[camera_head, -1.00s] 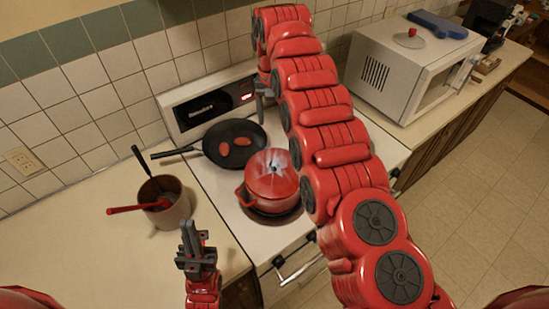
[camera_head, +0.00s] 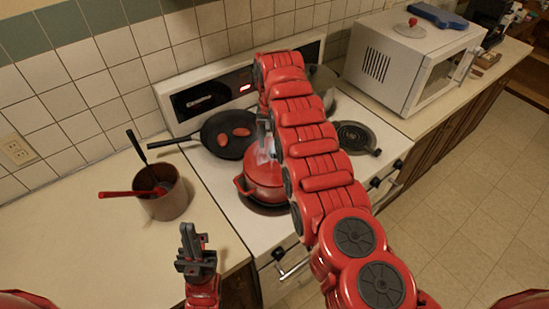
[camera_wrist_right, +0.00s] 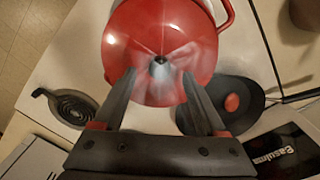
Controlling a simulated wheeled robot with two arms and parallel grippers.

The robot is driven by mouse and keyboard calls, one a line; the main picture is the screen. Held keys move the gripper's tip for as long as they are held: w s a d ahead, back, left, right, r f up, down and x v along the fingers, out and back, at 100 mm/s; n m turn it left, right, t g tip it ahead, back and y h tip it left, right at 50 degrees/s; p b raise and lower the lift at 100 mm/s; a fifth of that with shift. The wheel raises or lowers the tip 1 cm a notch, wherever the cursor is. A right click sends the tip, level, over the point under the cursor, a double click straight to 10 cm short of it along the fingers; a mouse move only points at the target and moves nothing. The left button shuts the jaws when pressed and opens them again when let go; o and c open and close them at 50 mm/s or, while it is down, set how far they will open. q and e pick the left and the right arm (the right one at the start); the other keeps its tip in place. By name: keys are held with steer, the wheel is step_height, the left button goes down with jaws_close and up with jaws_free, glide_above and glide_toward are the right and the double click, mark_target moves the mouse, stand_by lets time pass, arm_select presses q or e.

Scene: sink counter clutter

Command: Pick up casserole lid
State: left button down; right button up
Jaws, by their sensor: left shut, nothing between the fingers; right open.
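The red casserole (camera_head: 264,186) stands on a front burner of the stove, partly hidden by my right arm. Its red domed lid (camera_wrist_right: 160,30), with a small dark knob (camera_wrist_right: 158,60) and a whitish haze or glare over it, fills the upper middle of the right wrist view. My right gripper (camera_wrist_right: 160,75) is open and empty, its two fingertips on either side below the knob in that view. Whether the fingers touch the lid cannot be told. My left gripper (camera_head: 190,238) is shut and empty over the left counter.
A black frying pan (camera_head: 226,140) with red pieces sits behind the casserole. A brown pot (camera_head: 168,202) with utensils stands on the left counter. A grey pot (camera_head: 322,82) is partly hidden at the back burner. A microwave (camera_head: 405,70) with a red-knobbed lid (camera_head: 410,27) stands right.

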mark_target(274, 156)
step_height(274, 156, down, 2)
steer(key=shift+f, duration=0.25)
jaws_close()
stand_by(1.2)
